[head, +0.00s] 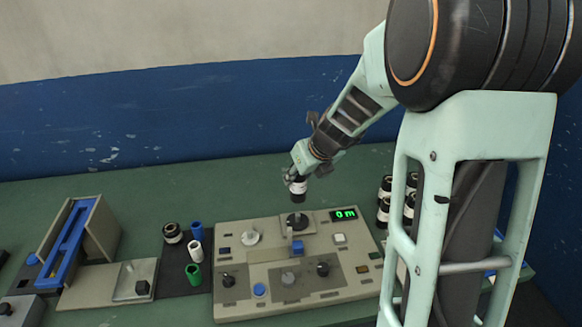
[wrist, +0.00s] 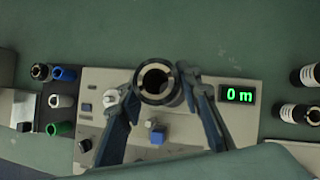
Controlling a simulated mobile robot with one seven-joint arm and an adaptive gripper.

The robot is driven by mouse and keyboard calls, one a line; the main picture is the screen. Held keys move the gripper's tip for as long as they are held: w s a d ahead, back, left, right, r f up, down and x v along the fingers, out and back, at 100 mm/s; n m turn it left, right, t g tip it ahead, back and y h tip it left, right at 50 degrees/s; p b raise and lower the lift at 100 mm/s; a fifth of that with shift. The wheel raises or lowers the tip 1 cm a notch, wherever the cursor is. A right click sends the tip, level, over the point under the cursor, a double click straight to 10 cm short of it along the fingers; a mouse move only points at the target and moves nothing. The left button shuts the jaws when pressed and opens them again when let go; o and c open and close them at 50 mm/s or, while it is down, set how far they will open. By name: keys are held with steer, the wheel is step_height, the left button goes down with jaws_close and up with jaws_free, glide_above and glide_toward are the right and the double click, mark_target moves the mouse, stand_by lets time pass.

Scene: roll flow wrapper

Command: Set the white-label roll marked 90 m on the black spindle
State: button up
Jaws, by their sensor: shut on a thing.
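My gripper (head: 293,176) is shut on a black roll with a white label band (head: 298,188). The marking on its label is too small to read. In the wrist view the roll's open end and hollow core (wrist: 158,98) show between the two fingers. In the head view the roll hangs roughly upright above the black spindle (head: 297,221) at the back of the beige machine, with a gap between them. The black spindle is hidden in the wrist view, apparently behind the roll.
The machine (head: 300,304) has a pale spindle (head: 250,237), knobs and a green "0 m" display (head: 345,214). Several white-banded rolls (head: 384,204) stand at the right. Another roll (head: 172,233) and blue, white and green cores (head: 194,274) stand left. Bare green table lies behind the machine.

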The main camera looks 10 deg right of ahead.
mark_target(300, 198)
steer(key=shift+f+b, duration=2.45)
steer(key=shift+b, duration=0.25)
steer(key=shift+r+p, duration=0.15)
steer(key=shift+p, duration=0.2)
steer(key=shift+f, duration=0.45)
steer(key=shift+f+b, duration=0.1)
steer(key=shift+b, duration=0.2)
steer(key=shift+f+b, duration=0.3)
steer(key=shift+f, duration=0.2)
steer(key=shift+f, duration=0.15)
steer(key=shift+f+b, duration=0.8)
steer(key=shift+f, duration=0.05)
